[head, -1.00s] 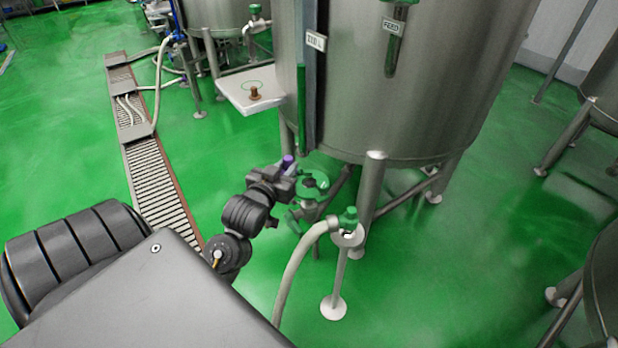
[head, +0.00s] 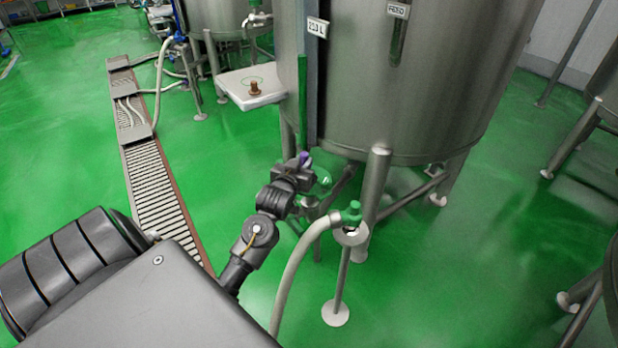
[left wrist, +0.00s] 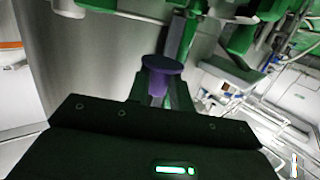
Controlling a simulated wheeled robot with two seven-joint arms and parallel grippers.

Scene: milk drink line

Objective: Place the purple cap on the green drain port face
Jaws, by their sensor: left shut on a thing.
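The purple cap (head: 305,159) is held by my left gripper (head: 303,166), close to the tank's lower wall. In the left wrist view the purple cap (left wrist: 161,67) stands up between the two dark fingers of my left gripper (left wrist: 160,92), which are shut on it. Green fittings (head: 322,178) sit just right of and below the gripper in the head view, partly hidden behind it. Green parts also show beyond the cap in the left wrist view (left wrist: 183,40). I cannot tell for sure which is the drain port face. The cap looks apart from them. My right gripper is not in view.
The steel tank (head: 420,80) stands on legs above the gripper. A hose with a green coupling (head: 351,213) rests on a stand (head: 338,290) to the right. A floor drain grate (head: 160,195) runs at left.

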